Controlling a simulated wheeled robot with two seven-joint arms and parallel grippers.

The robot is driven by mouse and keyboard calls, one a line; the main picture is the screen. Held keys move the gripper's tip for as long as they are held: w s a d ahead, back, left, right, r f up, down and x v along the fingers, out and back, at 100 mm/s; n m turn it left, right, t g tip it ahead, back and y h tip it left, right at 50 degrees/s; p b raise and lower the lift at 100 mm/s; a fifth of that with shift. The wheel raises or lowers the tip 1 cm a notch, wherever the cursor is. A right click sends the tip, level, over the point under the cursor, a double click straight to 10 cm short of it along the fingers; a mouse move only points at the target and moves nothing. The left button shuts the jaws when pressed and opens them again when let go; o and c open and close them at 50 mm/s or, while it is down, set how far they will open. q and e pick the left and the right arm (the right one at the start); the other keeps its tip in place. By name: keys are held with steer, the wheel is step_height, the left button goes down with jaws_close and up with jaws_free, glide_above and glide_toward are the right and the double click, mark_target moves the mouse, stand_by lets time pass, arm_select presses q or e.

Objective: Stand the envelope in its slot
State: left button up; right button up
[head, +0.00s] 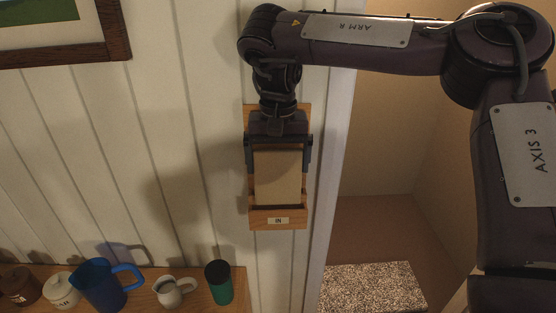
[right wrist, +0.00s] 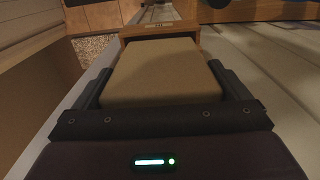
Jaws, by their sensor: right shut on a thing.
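A tan envelope (head: 277,178) is upright at the wall-mounted wooden letter holder (head: 278,221), which has a small label reading "IN". My right gripper (head: 279,165) is above the holder with a finger on each side of the envelope, shut on it. In the head view the envelope's lower edge meets or passes behind the holder's front lip; how deep it sits is hidden. In the right wrist view the envelope (right wrist: 162,72) lies between the fingers, and the holder's front (right wrist: 160,30) shows just beyond its far edge. My left gripper is not in view.
A wooden shelf (head: 140,300) at lower left carries a blue pitcher (head: 103,287), a cream jug (head: 170,292), a green cup (head: 219,284) and lidded jars (head: 61,290). A framed picture (head: 118,30) hangs at upper left. A pale door frame (head: 328,190) stands right of the holder.

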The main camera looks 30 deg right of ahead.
arm_select(q)
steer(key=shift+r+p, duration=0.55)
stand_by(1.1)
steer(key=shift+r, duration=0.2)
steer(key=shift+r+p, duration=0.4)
steer(key=shift+p, duration=0.2)
stand_by(1.2)
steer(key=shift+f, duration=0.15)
stand_by(3.7)
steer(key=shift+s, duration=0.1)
stand_by(0.3)
